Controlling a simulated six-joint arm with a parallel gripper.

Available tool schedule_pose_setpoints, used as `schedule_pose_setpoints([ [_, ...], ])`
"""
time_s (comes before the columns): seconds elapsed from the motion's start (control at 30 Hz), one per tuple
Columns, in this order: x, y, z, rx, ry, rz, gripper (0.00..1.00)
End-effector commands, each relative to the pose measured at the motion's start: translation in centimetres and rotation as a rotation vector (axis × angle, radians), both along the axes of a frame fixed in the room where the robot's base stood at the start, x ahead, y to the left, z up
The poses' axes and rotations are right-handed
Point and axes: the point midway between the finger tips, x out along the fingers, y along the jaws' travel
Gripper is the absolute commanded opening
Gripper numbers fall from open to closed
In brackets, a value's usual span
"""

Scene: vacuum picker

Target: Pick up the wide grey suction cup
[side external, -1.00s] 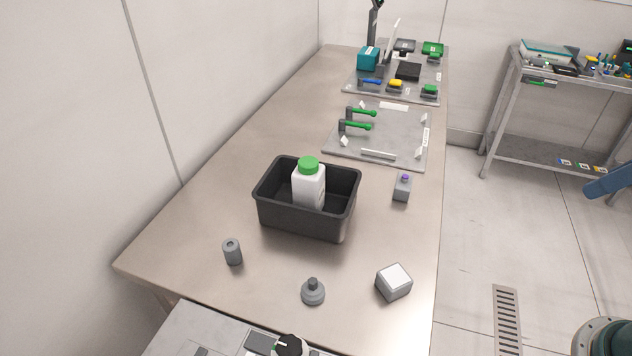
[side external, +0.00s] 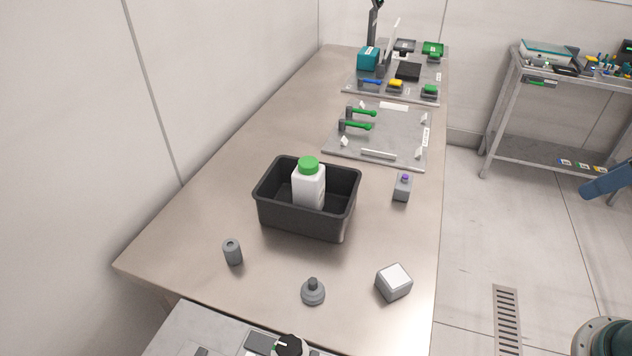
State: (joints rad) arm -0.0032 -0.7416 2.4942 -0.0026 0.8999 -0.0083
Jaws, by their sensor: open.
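The wide grey suction cup (side external: 313,294) stands on the near part of the metal table, its broad round flange down and a narrower dark stem up. Nothing touches it. My gripper is out of the picture.
A black bin (side external: 305,222) holding a white bottle with a green cap (side external: 309,184) stands behind the cup. A grey cylinder (side external: 233,253) is to the left, a pale-topped grey block (side external: 394,283) to the right. A purple-topped grey piece (side external: 402,190) stands right of the bin.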

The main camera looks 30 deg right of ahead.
Motion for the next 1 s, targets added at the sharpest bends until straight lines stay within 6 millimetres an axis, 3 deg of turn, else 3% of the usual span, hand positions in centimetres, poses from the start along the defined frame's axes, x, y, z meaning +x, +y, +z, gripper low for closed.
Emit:
schedule_pose_setpoints([
  [0.37, 4.0, 2.4, 1.0, -0.055, 0.054, 0.247, 0.63],
  [0.7, 9.9, 6.9, 0.9, -0.125, 0.111, 0.617, 0.63],
  [1.0, 14.6, 11.8, -0.9, -0.172, 0.146, 0.944, 0.63],
])
